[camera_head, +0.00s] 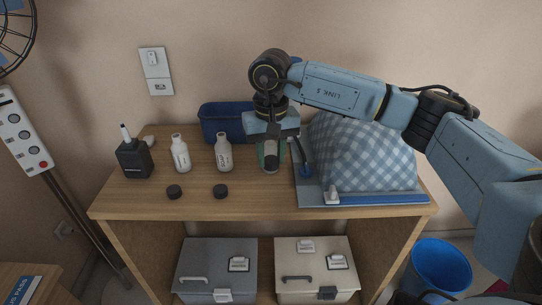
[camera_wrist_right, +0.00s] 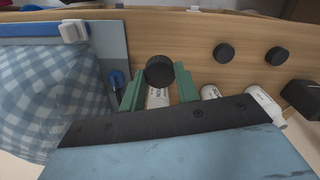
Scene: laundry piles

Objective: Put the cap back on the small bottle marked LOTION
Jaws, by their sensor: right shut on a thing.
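Two more white bottles without caps, a left one (camera_head: 180,154) and a middle one (camera_head: 223,153), stand upright to the left. I cannot tell surely which is marked LOTION. My left gripper is not in view.
Two loose black caps, left (camera_head: 174,192) and right (camera_head: 221,191), lie in front of the bottles. A dark box with a brush (camera_head: 134,158) stands left. A blue bin (camera_head: 222,121) is behind. A blue checked cloth (camera_head: 362,155) lies on a board at right.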

